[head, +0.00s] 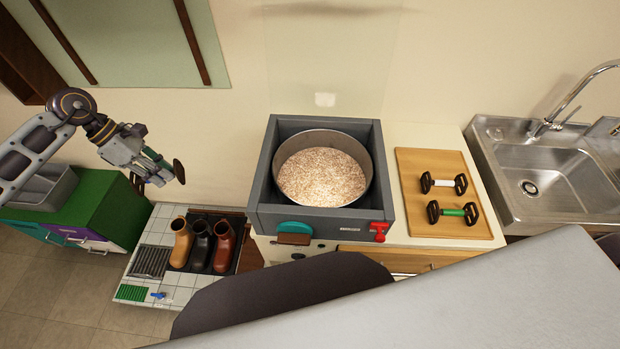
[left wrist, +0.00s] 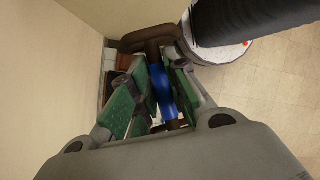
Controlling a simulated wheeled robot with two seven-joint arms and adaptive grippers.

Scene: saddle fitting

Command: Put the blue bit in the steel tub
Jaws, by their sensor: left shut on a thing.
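The blue bit (left wrist: 163,90) has a blue middle and brown ring ends. It is between the green-padded fingers of my left gripper (left wrist: 160,98), which is shut on it. In the head view my left gripper (head: 160,172) is at the left, raised in front of the wall, with a brown end of the bit (head: 179,172) showing at its tips; the blue part is hidden there. A round steel-rimmed tub (head: 368,165) filled with pale granules sits in a grey box in the middle, well to the right of the gripper. My right gripper is not in view.
A wooden board (head: 425,162) holds a white bit (head: 442,183) and a green bit (head: 452,212). A steel sink (head: 540,190) stands at the right. Several boots (head: 203,246) stand below my left gripper. A grey bin (head: 45,187) sits on a green cabinet (head: 110,215).

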